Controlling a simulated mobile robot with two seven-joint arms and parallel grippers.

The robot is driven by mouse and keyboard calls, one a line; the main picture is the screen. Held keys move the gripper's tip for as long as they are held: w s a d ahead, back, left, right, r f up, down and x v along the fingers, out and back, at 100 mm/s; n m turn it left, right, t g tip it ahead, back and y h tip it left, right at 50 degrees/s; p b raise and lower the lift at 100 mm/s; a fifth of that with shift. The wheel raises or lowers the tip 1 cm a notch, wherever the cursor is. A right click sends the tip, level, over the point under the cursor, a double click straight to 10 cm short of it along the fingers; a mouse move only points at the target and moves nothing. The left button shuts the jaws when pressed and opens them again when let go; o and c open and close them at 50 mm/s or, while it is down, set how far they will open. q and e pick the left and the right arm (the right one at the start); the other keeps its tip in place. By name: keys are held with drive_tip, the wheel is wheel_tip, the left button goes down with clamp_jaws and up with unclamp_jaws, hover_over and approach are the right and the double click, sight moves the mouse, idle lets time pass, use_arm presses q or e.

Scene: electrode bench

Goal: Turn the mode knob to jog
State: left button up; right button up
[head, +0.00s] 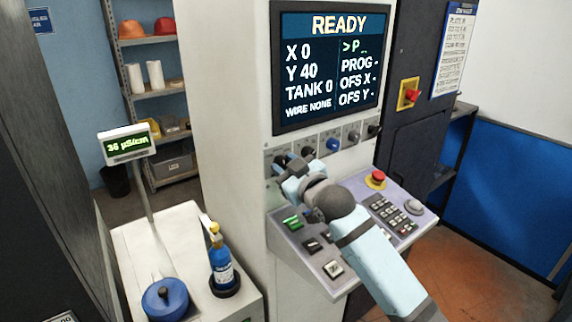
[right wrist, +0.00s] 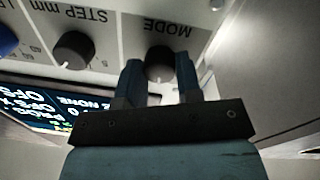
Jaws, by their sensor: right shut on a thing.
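The mode knob (right wrist: 160,63) is a round dark knob below the upside-down word MODE in the right wrist view. My right gripper (right wrist: 160,72) has one blue finger on each side of it and is shut on it. In the head view my right gripper (head: 287,166) reaches the left end of the knob row on the machine's front and mostly hides the mode knob. The position labels around the knob cannot be read. My left gripper is not in view.
The STEP mm knob (right wrist: 73,48) is beside the mode knob. The screen (head: 331,65) above reads READY. Below is a sloped panel with a red emergency button (head: 375,178) and keypad (head: 388,213). A side table (head: 190,285) holds a blue bottle (head: 222,262) and blue pot (head: 165,299).

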drive_tip(key=n+p, duration=0.1)
drive_tip(key=n, duration=0.3)
drive_tip(key=shift+p, duration=0.3)
drive_tip(key=shift+n+p, duration=0.5)
drive_tip(key=shift+n, duration=1.1)
drive_tip(key=o, duration=0.9)
drive_tip(key=shift+o, duration=0.2)
drive_tip(key=b+v, duration=0.2)
drive_tip(key=v, duration=1.1)
drive_tip(key=shift+s+d+f, duration=0.25)
drive_tip(key=shift+d+f, duration=0.1)
